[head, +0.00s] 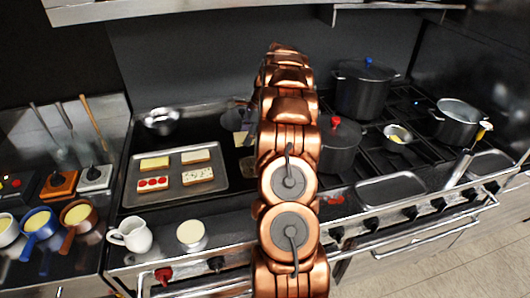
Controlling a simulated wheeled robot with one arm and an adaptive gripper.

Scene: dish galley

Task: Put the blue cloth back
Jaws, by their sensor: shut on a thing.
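I see no blue cloth in the head view. My copper-coloured arm rises through the middle of the picture and hides what lies behind it. My gripper is not visible; the far end of the arm points away over the stove. A grey shape (236,119) shows just left of the arm, partly hidden, and I cannot tell what it is.
A baking tray (176,203) with several food slices lies left of my arm. A white jug (131,235) stands at the front left. A red-knobbed pot (337,147), a tall blue-knobbed pot (364,90) and an empty shallow tray (391,189) are on the right.

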